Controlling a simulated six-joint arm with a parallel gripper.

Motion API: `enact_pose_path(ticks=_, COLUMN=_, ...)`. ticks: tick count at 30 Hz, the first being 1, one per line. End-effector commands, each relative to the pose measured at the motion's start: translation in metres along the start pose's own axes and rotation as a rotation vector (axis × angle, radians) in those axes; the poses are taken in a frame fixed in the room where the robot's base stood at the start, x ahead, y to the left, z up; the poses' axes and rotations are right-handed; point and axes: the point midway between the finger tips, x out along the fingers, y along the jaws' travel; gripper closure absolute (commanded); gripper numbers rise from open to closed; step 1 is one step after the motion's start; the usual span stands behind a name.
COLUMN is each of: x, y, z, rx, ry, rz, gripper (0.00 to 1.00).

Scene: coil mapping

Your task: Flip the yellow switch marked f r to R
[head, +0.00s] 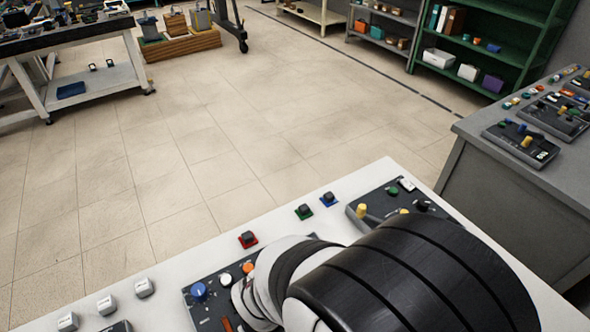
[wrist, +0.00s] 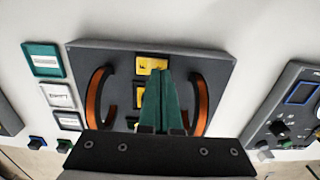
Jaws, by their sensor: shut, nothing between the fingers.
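In the wrist view, my gripper (wrist: 160,78) has its green fingers together and empty. They reach over a dark panel (wrist: 100,58) with two curved orange handles, the left one (wrist: 98,95) and the right one (wrist: 200,105). A yellow rectangular piece (wrist: 152,65) sits just beyond the fingertips, and more yellow shows beside the fingers (wrist: 139,98). Their markings are too small to read, so I cannot tell which is the f r switch or its position. Contact cannot be judged. In the head view, my arm hides the gripper; a yellow knob (head: 362,210) shows on another panel.
The white bench top (head: 160,260) carries a red-based button (head: 248,239), a green-based one (head: 304,211), a blue-based one (head: 328,198) and several white blocks. A panel with a blue knob (head: 199,290) lies beside my arm. A grey bench (head: 520,180) stands at right.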

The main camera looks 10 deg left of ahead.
Motion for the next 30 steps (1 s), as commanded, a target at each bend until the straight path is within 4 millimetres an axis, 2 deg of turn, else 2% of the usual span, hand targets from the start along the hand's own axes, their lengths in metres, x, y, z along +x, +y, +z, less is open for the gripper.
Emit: enact_pose_path(ticks=30, x=0.015, y=0.0, z=0.0, rx=0.001, ry=0.0, rz=0.0, gripper=1.0)
